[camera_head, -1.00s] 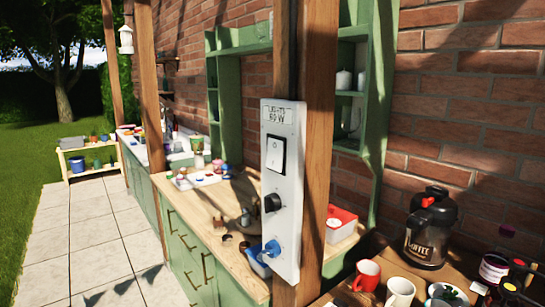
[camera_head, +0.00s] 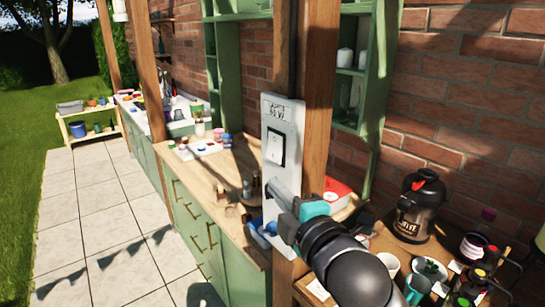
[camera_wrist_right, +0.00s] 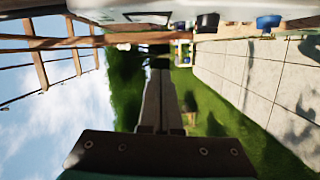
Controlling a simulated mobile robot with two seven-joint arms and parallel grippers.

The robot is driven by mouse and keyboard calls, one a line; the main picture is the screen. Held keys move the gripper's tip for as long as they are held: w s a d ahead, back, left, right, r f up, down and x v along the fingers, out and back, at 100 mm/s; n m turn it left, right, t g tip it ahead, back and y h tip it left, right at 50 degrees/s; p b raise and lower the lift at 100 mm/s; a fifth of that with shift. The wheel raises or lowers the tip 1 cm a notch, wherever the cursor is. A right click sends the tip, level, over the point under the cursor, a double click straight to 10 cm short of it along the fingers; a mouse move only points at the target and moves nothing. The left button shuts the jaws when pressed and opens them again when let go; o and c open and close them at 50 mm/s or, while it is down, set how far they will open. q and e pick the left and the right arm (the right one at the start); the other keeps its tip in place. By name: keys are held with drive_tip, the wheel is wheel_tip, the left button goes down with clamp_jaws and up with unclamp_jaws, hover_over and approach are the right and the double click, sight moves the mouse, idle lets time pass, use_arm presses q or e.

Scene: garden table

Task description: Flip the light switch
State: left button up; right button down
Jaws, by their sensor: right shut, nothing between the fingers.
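The light switch (camera_head: 276,148) is a white rocker in a dark frame on a pale upright panel (camera_head: 283,112) fixed to a wooden post. My right gripper (camera_head: 284,212) is shut and empty, in front of the panel's lower part and below the switch. It covers the black knob in the head view; whether it touches the panel I cannot tell. In the right wrist view the closed fingers (camera_wrist_right: 160,78) point away, with the panel (camera_wrist_right: 110,8) along the top edge, its black knob (camera_wrist_right: 207,22) and blue knob (camera_wrist_right: 268,22) showing. My left gripper is not in view.
A wooden counter (camera_head: 190,155) with small pots stands behind the post. At the lower right a table holds a black coffee flask (camera_head: 419,205), mugs and bottles. Paving (camera_head: 90,210) and open air lie left of the panel.

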sight(274, 147)
idle(0.3)
drive_tip(key=w, duration=0.4)
drive_tip(key=w+p, duration=0.1)
drive_tip(key=w, duration=0.6)
drive_tip(key=shift+w+a+f, duration=0.3)
drive_tip(key=shift+f, duration=0.05)
